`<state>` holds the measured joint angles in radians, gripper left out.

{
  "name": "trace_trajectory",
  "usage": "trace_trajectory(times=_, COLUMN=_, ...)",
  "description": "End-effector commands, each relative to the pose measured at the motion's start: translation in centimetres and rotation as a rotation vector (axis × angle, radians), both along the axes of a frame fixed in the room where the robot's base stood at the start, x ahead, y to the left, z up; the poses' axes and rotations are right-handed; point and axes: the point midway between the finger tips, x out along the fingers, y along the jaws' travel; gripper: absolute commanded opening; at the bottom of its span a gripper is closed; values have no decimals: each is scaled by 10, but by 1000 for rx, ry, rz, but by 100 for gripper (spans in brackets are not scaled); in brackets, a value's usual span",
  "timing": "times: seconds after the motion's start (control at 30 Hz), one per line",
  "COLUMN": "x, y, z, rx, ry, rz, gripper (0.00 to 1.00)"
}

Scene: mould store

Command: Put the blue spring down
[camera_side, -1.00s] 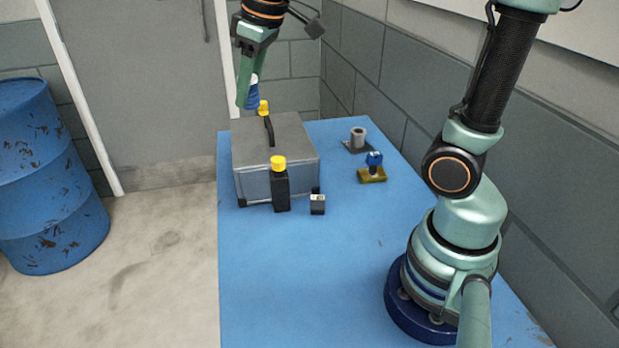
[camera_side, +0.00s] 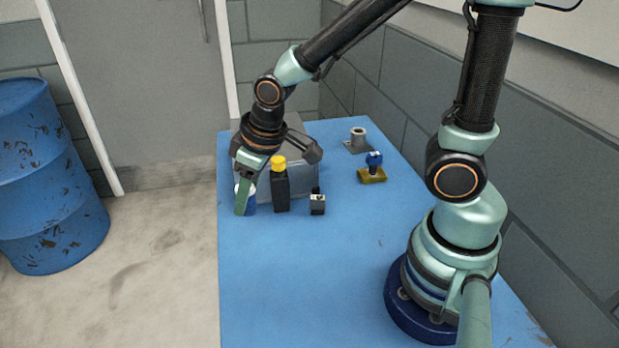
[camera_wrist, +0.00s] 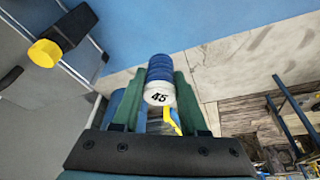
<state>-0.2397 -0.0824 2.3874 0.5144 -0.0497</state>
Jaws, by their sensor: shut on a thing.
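The blue spring (camera_wrist: 166,64) has a white end marked 45. It is held between the green fingers of my gripper (camera_wrist: 160,98) in the wrist view. In the side view the spring (camera_side: 251,203) is partly hidden behind a finger of my gripper (camera_side: 245,196). My gripper points down and is shut on the spring, low near the left edge of the blue table (camera_side: 290,285), in front of the grey case. I cannot tell whether the spring touches the table.
A small dark-and-silver block (camera_side: 317,204), a blue knob on a yellow base (camera_side: 372,170) and a grey tube on a plate (camera_side: 358,141) stand farther right. The front table is clear.

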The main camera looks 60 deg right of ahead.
Motion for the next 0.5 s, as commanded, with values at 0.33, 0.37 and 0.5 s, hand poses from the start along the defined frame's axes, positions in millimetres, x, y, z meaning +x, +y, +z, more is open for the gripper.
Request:
trace_trajectory(times=0.33, x=-41, y=19, z=-49, rx=25, ry=12, rz=6, gripper=0)
trace_trajectory(times=0.37, x=-42, y=19, z=-51, rx=26, ry=12, rz=6, gripper=0)
trace_trajectory(times=0.5, x=-42, y=19, z=-59, rx=25, ry=15, rz=5, gripper=0)
